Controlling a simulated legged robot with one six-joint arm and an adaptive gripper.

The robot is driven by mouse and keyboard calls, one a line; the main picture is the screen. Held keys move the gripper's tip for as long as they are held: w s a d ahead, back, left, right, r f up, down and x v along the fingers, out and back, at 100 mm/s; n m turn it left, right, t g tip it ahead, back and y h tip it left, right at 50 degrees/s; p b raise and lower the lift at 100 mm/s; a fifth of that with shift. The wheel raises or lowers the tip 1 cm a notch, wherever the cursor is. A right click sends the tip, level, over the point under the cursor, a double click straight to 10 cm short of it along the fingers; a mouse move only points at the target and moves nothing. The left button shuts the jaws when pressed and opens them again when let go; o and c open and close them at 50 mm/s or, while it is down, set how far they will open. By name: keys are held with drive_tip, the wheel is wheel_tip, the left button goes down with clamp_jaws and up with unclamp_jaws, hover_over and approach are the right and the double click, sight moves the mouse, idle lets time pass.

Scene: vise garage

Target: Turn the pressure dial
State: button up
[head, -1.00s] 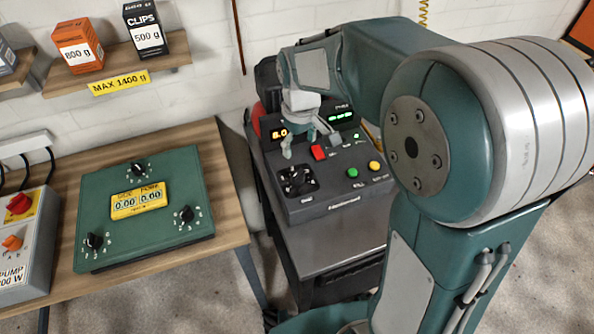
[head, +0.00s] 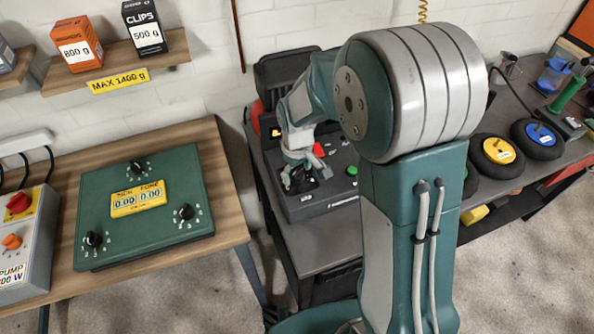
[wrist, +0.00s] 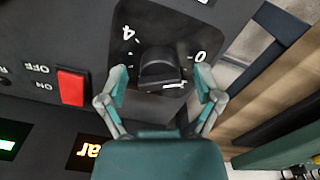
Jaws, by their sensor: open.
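The pressure dial (wrist: 158,70) is a black knob on the dark console (head: 335,200), with a printed scale showing a 4 and a 0 in the wrist view. My gripper (wrist: 161,80) is open, with one finger on each side of the knob. I cannot tell whether either finger touches it. In the head view my gripper (head: 298,178) is low over the console's front left corner and mostly hides the dial. An orange-lit display (wrist: 88,152) is partly cut off by my gripper in the wrist view.
A red on/off switch (wrist: 71,87) sits close beside the dial. A green button (head: 352,170) is to the right on the console. A green panel (head: 95,205) with knobs lies on the wooden table at left. Black wheels (head: 496,155) are on the right bench.

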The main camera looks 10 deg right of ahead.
drive_tip(key=c, duration=1.2)
drive_tip(key=shift+o, duration=0.2)
drive_tip(key=shift+m, duration=0.3)
drive_tip(key=m, duration=0.4)
drive_tip(key=shift+s+f, duration=0.1)
drive_tip(key=m, duration=0.9)
drive_tip(key=shift+d, duration=0.1)
drive_tip(key=shift+m, duration=2.1)
